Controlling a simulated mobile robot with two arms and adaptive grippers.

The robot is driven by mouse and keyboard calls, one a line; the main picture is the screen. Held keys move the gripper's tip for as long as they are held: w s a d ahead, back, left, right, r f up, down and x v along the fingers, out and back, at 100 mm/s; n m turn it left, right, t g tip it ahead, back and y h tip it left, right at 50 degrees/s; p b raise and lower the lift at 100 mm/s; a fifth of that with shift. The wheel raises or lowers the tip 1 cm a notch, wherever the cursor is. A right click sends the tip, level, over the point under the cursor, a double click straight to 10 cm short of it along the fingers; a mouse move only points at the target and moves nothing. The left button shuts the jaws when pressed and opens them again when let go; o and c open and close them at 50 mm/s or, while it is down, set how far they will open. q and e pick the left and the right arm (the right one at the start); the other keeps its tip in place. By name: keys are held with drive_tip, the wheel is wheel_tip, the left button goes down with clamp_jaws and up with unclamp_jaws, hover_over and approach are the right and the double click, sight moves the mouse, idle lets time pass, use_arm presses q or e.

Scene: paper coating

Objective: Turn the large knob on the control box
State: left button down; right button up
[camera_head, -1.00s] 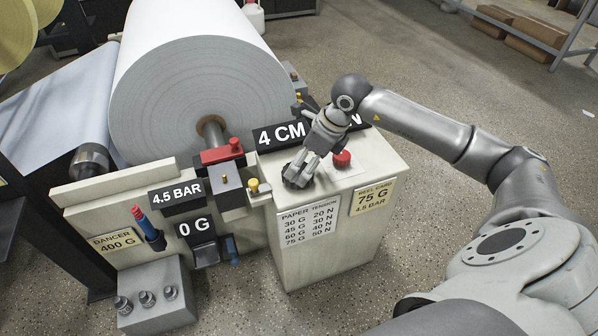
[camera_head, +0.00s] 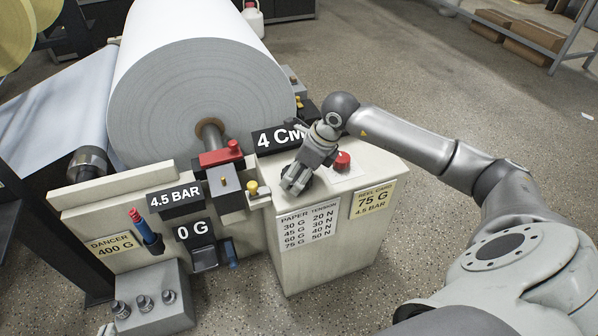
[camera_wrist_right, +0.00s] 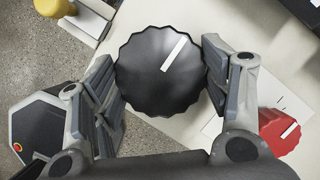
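The large knob (camera_wrist_right: 160,72) is black and scalloped with a white pointer line, on top of the control box (camera_head: 335,262). In the wrist view its pointer leans to the upper right. My right gripper (camera_head: 297,180) is down over the knob in the head view. In the wrist view, the fingers of my right gripper (camera_wrist_right: 164,78) are spread on either side of the knob, close against its rim. I cannot tell whether both fingers press on it. My left gripper cannot be made out.
A yellow knob (camera_head: 252,187) is to the left. A large paper roll (camera_head: 200,85) is at the back left.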

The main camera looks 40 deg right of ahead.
drive_tip(key=shift+c, duration=0.8)
drive_tip(key=shift+m, duration=0.4)
drive_tip(key=shift+a+m+h, duration=0.1)
drive_tip(key=shift+m+h, duration=0.4)
drive_tip(key=shift+m, duration=0.4)
drive_tip(key=m+h, duration=0.1)
drive_tip(key=m, duration=0.1)
drive_tip(key=shift+m+t, duration=0.3)
drive_tip(key=shift+t, duration=0.1)
drive_tip(key=shift+a+m+h, duration=0.1)
drive_tip(key=shift+m+h, duration=0.2)
drive_tip(key=shift+m, duration=0.5)
drive_tip(key=shift+m+h, duration=0.4)
drive_tip(key=shift+m, duration=0.5)
use_arm(q)
drive_tip(key=shift+s+a+f+g, duration=0.2)
drive_tip(key=shift+s+f+g, duration=0.05)
drive_tip(key=shift+s+g, duration=0.05)
use_arm(e)
drive_tip(key=shift+m, duration=0.7)
